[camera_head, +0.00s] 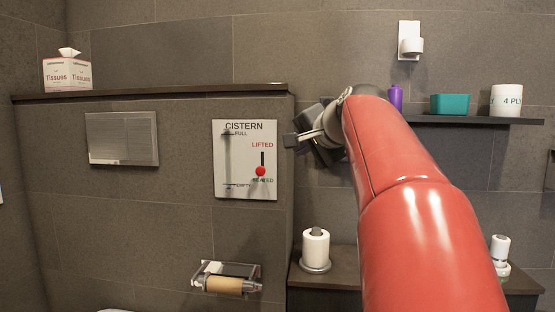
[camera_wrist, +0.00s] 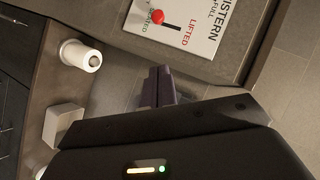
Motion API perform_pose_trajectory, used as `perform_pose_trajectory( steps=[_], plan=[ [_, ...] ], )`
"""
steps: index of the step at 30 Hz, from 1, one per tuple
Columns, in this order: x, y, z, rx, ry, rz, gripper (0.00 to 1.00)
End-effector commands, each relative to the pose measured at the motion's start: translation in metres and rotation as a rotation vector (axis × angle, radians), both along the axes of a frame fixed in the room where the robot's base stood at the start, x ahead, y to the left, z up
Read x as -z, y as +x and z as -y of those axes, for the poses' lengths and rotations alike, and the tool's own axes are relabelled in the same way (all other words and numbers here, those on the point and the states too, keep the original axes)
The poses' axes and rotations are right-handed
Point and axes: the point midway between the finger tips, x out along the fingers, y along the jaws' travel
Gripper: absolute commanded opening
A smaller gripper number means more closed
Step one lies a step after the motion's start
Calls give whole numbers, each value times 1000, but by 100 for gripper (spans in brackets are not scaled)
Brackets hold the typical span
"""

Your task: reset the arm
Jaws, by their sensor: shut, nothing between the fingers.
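My gripper (camera_head: 290,140) is at the end of my red arm, just right of the white cistern panel (camera_head: 231,172) in the head view. Its fingers are shut and hold nothing. In the wrist view my gripper (camera_wrist: 160,75) points at the wall area beside the panel (camera_wrist: 208,22), apart from it. The panel carries a red knob (camera_head: 260,171) on a dark slot, between the labels LIFTED and SEATED, at the lower end near SEATED. The red knob also shows in the wrist view (camera_wrist: 157,17). My arm covers part of the wall and counter.
A ledge (camera_head: 150,93) bears a tissue box (camera_head: 67,74). A shelf (camera_head: 470,120) at right holds a purple bottle (camera_head: 395,97), a teal box (camera_head: 449,104) and a white roll (camera_head: 506,100). Below are a roll on a stand (camera_head: 315,248) and a wall roll holder (camera_head: 226,280).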

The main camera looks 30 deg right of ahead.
Motion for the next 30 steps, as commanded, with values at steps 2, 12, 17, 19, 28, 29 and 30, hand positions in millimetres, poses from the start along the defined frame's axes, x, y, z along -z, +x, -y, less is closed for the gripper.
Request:
perform_pose_trajectory(
  steps=[2, 12, 17, 19, 28, 29, 30],
  plan=[
    [0, 0, 0, 0, 0, 0, 0],
    [59, -30, -58, -126, -125, -142, 0],
    [147, -86, -120, -320, -325, -316, 0],
    [187, -115, -142, -412, -421, -385, 0],
    [326, -222, -184, -750, -766, -589, 0],
    [333, -229, -185, -769, -786, -599, 0],
    [342, -235, -186, -791, -809, -610, 0]
  ],
)
